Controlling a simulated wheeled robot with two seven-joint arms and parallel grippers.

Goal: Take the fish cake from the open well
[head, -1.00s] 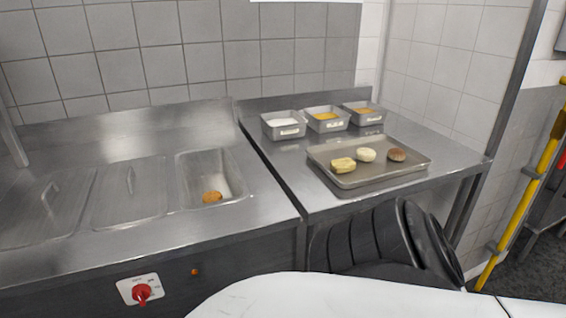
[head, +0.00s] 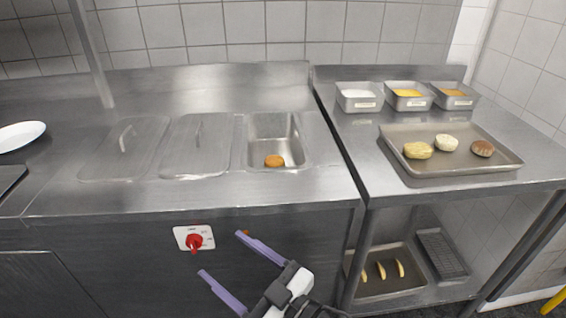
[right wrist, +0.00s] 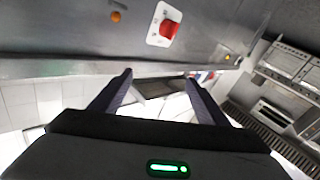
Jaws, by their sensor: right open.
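The fish cake (head: 274,161) is a small round orange-brown piece. It lies on the floor of the open well (head: 287,128), a rectangular steel recess in the counter, near its front end. My right gripper (head: 221,262) is open and empty, with two purple fingers. It is in front of the counter's front panel, below the counter top and in front of the well. Its dark fingers also show in the right wrist view (right wrist: 160,95), spread apart with nothing between them. My left gripper is not in view.
Two lidded wells (head: 196,148) lie left of the open well. A red knob (head: 194,241) is on the front panel. On the right table stand a tray (head: 478,174) with three food pieces and three small containers (head: 359,97). A lower shelf holds another tray (head: 392,289).

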